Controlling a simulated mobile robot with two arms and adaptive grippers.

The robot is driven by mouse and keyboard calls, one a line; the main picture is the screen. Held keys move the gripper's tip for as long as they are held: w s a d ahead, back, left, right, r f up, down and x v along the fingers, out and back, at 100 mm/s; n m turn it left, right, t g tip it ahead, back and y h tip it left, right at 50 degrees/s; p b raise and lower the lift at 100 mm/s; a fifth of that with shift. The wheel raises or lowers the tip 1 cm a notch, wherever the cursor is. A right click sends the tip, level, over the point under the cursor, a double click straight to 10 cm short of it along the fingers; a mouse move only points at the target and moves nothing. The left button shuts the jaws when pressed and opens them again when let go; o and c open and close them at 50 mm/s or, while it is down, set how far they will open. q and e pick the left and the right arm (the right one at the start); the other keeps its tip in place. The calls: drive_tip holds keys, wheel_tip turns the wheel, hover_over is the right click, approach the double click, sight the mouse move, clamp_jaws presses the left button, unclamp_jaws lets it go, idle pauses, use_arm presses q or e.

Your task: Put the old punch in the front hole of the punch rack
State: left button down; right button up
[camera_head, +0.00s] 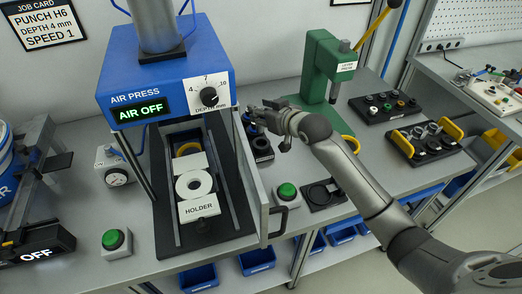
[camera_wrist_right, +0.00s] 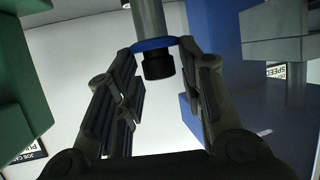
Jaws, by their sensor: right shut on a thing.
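My right gripper (camera_head: 262,113) is beside the right side of the blue air press (camera_head: 165,87), above the bench. In the right wrist view its fingers (camera_wrist_right: 158,60) are closed around a grey cylinder with a blue collar and a dark end, which looks like the old punch (camera_wrist_right: 156,62). In the head view the held punch is mostly hidden by the gripper. A black block with round openings (camera_head: 262,150), possibly the punch rack, stands just below the gripper. It is partly hidden, and I cannot tell which hole is its front one. My left gripper is not in view.
The press's open clear door (camera_head: 250,180) stands left of the block. The holder (camera_head: 198,207) sits on the press slide. Green buttons (camera_head: 286,193), a green arbor press (camera_head: 325,70) and black part trays (camera_head: 384,108) stand around. The press display reads AIR OFF.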

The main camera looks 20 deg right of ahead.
drive_tip(key=f, duration=0.3)
drive_tip(key=f+p, duration=0.1)
drive_tip(key=f, duration=0.6)
drive_tip(key=shift+w+d, duration=0.3)
drive_tip(key=shift+w, duration=0.1)
drive_tip(key=shift+f, duration=0.35)
drive_tip(key=shift+f, duration=0.1)
drive_tip(key=o, duration=1.1)
drive_tip(key=shift+o, duration=0.2)
drive_tip(key=shift+s+d, duration=0.1)
drive_tip(key=shift+s, duration=0.4)
drive_tip(key=v, duration=1.1)
drive_tip(key=shift+r, duration=0.3)
